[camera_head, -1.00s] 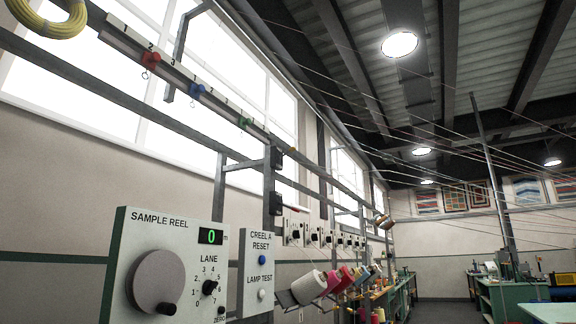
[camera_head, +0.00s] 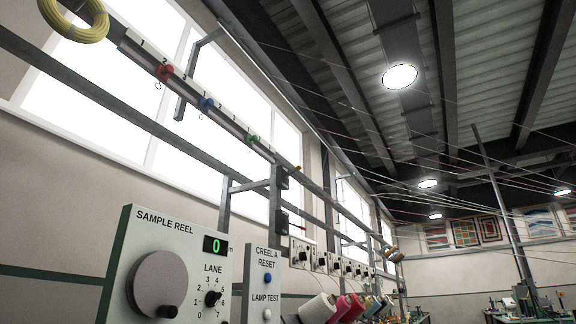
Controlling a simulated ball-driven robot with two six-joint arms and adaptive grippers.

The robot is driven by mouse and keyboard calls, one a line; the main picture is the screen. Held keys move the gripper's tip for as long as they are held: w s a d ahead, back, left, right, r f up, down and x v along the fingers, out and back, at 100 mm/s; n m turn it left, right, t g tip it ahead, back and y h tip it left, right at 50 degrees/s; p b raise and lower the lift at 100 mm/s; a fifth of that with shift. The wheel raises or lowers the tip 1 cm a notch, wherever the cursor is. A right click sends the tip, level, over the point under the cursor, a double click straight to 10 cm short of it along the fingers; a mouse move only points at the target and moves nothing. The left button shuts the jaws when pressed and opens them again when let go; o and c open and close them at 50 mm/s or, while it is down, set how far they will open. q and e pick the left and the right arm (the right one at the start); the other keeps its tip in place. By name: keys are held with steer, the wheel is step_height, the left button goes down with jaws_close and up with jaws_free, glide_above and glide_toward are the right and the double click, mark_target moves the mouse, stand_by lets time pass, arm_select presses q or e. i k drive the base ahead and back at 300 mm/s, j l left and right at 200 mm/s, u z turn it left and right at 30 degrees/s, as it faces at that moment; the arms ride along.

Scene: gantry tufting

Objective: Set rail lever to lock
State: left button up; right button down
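An overhead rail (camera_head: 196,96) runs from the upper left down toward the middle, marked with numbers. It carries a red slider (camera_head: 164,72), a blue slider (camera_head: 206,102) and a green slider (camera_head: 251,138), the red and blue ones with small hooks below. A small yellow-orange piece (camera_head: 298,168) sits at the rail's far end; I cannot tell whether it is a lever. No part marked lock can be read. Neither of my grippers is in view.
A sample reel panel (camera_head: 190,255) with a grey crank disc and a lane knob stands at lower left. Beside it is a creel reset panel (camera_head: 265,256). Yarn cones (camera_head: 318,309) sit at the bottom middle. A yellow coil (camera_head: 72,18) hangs at upper left. Yarn strands cross overhead.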

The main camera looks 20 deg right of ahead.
mark_target(298, 167)
steer(key=i+l+u, duration=0.25)
steer(key=i+l, duration=0.25)
steer(key=i, duration=0.2)
steer(key=i+l+u, duration=0.3)
steer(key=i+l, duration=0.35)
